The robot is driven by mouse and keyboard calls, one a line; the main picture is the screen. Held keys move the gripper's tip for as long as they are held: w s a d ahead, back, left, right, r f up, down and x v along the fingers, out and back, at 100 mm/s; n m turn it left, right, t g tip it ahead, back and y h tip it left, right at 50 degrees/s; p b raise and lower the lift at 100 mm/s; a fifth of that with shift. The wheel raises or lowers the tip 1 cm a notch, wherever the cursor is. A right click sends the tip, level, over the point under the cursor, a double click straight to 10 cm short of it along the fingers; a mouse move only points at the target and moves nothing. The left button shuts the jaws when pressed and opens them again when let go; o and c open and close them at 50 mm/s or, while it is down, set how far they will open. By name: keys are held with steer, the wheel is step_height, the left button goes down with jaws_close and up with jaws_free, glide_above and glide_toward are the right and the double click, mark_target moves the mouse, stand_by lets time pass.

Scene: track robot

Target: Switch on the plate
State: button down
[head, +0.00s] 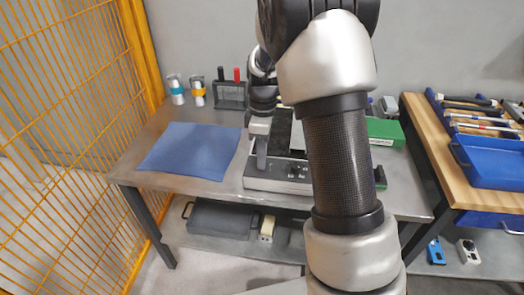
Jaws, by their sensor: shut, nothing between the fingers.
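I cannot tell from this view whether the plate is on.
A blue mat (190,150) lies left of the device. A black holder (230,96) and two small containers (197,93) stand behind it. A green box (385,131) is at the right. An orange mesh fence (65,110) borders the left side. A wooden bench (428,143) stands right.

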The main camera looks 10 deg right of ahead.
steer(key=shift+f, duration=0.1)
steer(key=shift+s+f, duration=0.15)
steer(key=shift+f, duration=0.1)
stand_by(0.4)
steer(key=shift+w+d+r+p, duration=0.25)
steer(key=shift+w+p, duration=0.15)
steer(key=shift+w, duration=0.2)
steer(key=shift+w+d+f, duration=0.1)
steer(key=shift+w, duration=0.1)
